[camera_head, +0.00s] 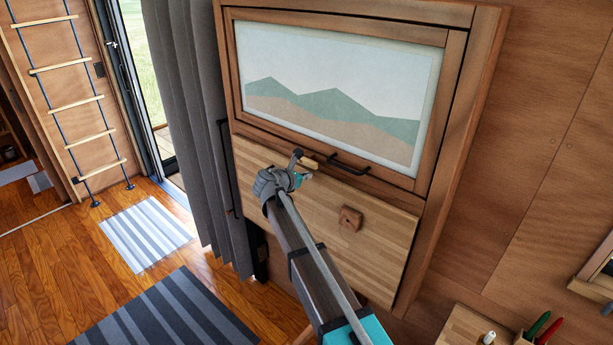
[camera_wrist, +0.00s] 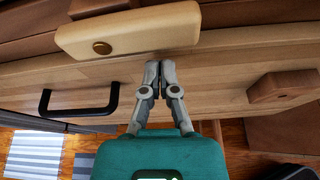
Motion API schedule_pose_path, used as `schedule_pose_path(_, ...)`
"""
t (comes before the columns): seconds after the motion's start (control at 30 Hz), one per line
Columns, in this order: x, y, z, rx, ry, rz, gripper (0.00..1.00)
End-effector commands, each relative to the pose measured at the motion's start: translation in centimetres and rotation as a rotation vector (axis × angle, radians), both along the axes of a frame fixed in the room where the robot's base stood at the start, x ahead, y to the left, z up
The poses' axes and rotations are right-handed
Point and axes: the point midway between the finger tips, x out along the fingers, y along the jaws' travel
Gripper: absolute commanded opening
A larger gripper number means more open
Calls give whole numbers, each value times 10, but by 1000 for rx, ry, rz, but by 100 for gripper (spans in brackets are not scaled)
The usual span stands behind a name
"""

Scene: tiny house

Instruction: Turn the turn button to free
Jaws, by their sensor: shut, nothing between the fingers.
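The turn button is a short pale wooden bar (camera_head: 309,163) at the seam between the framed picture door (camera_head: 435,105) and the light wood panel (camera_head: 385,245). My gripper (camera_head: 301,176) is shut and empty. In the wrist view its tips (camera_wrist: 152,68) are together just below the right part of the bar; whether they touch it I cannot tell. In the head view my gripper hides part of the panel around the bar.
A black handle (camera_head: 348,165) is right of the bar on the door's lower edge. A brown wooden block (camera_head: 350,218) projects from the panel; it shows at right in the wrist view (camera_wrist: 285,90). A grey curtain (camera_head: 190,110) hangs at left. Striped rugs (camera_head: 148,232) lie on open floor.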

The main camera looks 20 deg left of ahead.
Motion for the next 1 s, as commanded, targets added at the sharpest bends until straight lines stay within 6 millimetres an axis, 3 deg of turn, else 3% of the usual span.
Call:
schedule_pose_path(0.23, -1, -1, -22, 5, 10, -5, 0)
schedule_pose_path(0.8, -72, 27, 10, 5, 11, -4, 0)
schedule_pose_path(1.0, -85, 33, 14, 5, 12, -6, 0)
